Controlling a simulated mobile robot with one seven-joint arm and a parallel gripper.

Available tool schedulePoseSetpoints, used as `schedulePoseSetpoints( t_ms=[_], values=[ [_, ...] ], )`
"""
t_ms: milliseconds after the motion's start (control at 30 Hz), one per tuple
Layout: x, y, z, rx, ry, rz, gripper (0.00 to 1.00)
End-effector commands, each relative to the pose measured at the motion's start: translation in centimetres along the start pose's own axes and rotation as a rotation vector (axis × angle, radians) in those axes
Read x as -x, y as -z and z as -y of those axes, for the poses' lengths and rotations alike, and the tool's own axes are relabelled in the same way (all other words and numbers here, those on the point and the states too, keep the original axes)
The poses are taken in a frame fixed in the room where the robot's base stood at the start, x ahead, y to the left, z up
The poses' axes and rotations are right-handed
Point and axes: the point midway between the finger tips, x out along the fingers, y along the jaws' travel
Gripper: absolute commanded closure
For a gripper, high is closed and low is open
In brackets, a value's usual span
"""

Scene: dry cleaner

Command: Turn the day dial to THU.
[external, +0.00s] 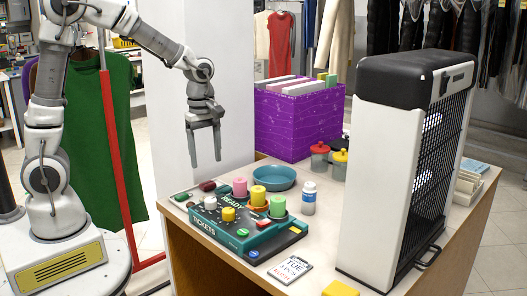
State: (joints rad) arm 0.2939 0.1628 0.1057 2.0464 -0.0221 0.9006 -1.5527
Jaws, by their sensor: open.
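My gripper (206,162) hangs above and behind the teal control box, pointing down, with its two fingers apart and nothing between them. The teal box (205,237), lettered TICKETS and READY, lies on the counter. On its top are a white knob (210,203), a yellow knob (228,214), and small green and blue buttons along its front part. I cannot tell which knob is the day dial, and no day marks or pointer are readable on the box. A white card (290,268) in front of the box reads TUE, 3 PCS, RUSH.
Pink, yellow and green spools (258,196) stand at the box's back, close together. A tall white-and-black unit (385,180) blocks the right. A purple crate (297,125) stands at the back.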

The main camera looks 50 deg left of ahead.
Motion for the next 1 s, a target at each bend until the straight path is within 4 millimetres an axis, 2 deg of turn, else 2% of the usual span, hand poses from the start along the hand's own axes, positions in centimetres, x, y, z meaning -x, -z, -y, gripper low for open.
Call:
schedulePoseSetpoints(
  t_ms=[33, 200, 500, 700, 1000],
  values=[
    [-1.5, 0.0, 0.1, 0.001, 0.005, 0.000, 0.28],
    [-5.3, 0.0, 0.1, 0.000, 0.006, 0.000, 0.28],
    [-10.9, 0.1, 0.1, -0.001, 0.004, -0.001, 0.28],
    [-12.6, 0.0, 0.0, -0.001, 0.000, 0.000, 0.28],
    [-12.8, 0.0, 0.0, -0.002, -0.001, 0.000, 0.28]
  ],
)
